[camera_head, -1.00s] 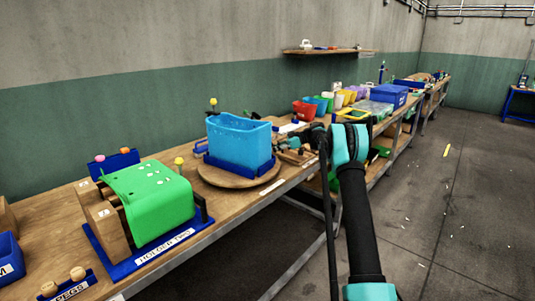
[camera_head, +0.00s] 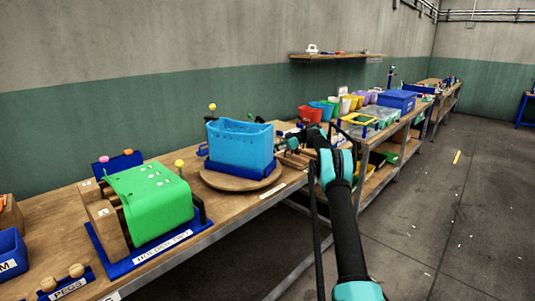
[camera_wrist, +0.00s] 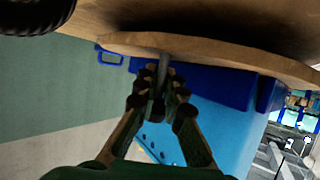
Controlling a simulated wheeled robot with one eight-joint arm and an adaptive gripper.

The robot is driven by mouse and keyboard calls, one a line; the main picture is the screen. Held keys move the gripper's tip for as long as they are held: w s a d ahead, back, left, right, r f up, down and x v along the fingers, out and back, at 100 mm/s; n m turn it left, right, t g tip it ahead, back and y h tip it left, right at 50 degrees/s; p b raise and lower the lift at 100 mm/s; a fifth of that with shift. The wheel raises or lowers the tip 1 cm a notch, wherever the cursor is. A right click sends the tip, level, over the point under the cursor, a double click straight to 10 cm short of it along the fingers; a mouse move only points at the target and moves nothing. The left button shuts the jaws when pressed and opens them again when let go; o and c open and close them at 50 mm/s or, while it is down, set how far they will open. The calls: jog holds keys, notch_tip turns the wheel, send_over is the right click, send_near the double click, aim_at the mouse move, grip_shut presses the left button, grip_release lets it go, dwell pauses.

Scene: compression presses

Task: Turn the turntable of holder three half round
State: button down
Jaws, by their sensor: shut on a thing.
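The round wooden turntable (camera_head: 215,182) sits on the bench and carries a light-blue bin (camera_head: 238,146) in a dark-blue cradle (camera_head: 232,169). My gripper (camera_head: 284,144) is at the turntable's right side, small in the head view. In the wrist view the turntable (camera_wrist: 225,52) shows upside down across the top, with the bin (camera_wrist: 205,120) hanging below. My gripper (camera_wrist: 160,98) is shut on a grey peg (camera_wrist: 164,68) at the turntable's rim. The fingers hide part of the peg.
A green cover on the blue holder two (camera_head: 150,205) stands left of the turntable. A yellow-knobbed pin (camera_head: 179,163) stands between them. Wooden parts (camera_head: 292,160) lie to the right, with coloured bins (camera_head: 310,114) beyond. Open floor lies right of the bench.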

jog(key=shift+r, duration=0.2)
jog(key=c, duration=1.6)
grip_release()
jog(key=shift+a, duration=0.1)
jog(key=shift+s, duration=0.1)
jog(key=shift+d+r, duration=0.1)
jog(key=shift+d, duration=0.45)
jog(key=v, duration=0.6)
jog(key=shift+d+r, duration=0.15)
jog(key=shift+d, duration=0.05)
jog(key=shift+c, duration=0.5)
